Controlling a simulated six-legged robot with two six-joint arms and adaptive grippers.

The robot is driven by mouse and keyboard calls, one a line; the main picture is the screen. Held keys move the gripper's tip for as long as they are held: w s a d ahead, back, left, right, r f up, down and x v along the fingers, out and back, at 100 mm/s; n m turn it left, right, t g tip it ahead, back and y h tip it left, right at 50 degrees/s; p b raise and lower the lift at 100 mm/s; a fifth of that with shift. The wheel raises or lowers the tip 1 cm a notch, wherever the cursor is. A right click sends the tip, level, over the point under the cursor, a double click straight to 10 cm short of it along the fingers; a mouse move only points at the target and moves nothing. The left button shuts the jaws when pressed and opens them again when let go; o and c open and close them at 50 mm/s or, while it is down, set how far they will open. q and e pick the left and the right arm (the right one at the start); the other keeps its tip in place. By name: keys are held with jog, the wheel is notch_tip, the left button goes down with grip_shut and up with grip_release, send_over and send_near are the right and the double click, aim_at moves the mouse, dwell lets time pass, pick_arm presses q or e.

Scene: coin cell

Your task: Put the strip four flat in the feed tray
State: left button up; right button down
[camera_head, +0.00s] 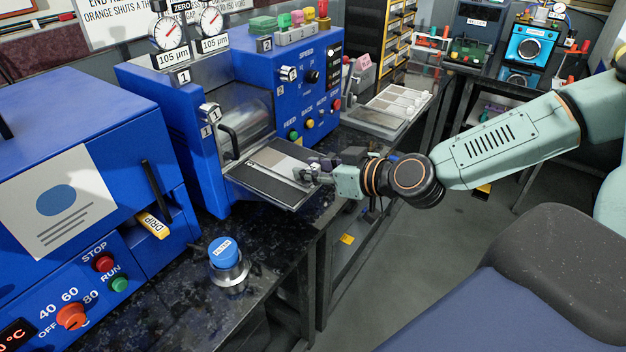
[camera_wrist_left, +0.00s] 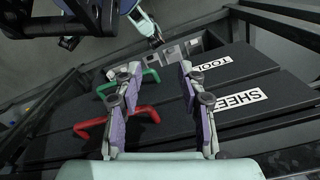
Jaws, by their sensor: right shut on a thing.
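The feed tray (camera_head: 262,186) is a dark, flat tray with a pale rim, sticking out of the front of the blue roller machine. A light grey strip (camera_head: 281,161) lies over the tray and looks about flat; I cannot read a number on it. My right gripper (camera_head: 317,172) is at the tray's right end, shut on the strip's near end, which its fingers partly hide. I cannot tell whether the whole strip touches the tray. My left gripper (camera_wrist_left: 158,85) shows only in the left wrist view, open and empty, above dark drawers.
The blue roller machine (camera_head: 185,140) carries two dials and a handle. A blue-capped weight (camera_head: 224,252) stands on the dark bench (camera_head: 180,292) in front. A blue oven-like unit (camera_head: 70,150) is at left. A pale sectioned tray (camera_head: 395,103) is behind my right arm. Red and green drawer handles (camera_wrist_left: 130,118) lie below my left gripper.

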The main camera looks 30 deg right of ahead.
jog(key=shift+a+f, duration=0.1)
jog(key=shift+f, duration=0.15)
jog(key=shift+s+r, duration=0.1)
jog(key=shift+r, duration=0.05)
jog(key=shift+s+r, duration=0.1)
jog(key=shift+s, duration=0.05)
jog(key=shift+f, duration=0.2)
jog(key=c, duration=1.2)
grip_release()
jog(key=shift+w+f, duration=0.1)
jog(key=shift+w, duration=0.1)
pick_arm(q)
jog(key=shift+s+a+f, duration=0.1)
jog(key=shift+s+f, duration=0.05)
jog(key=shift+f, duration=0.15)
pick_arm(e)
jog(key=shift+s, duration=0.1)
pick_arm(q)
jog(key=shift+r, duration=0.1)
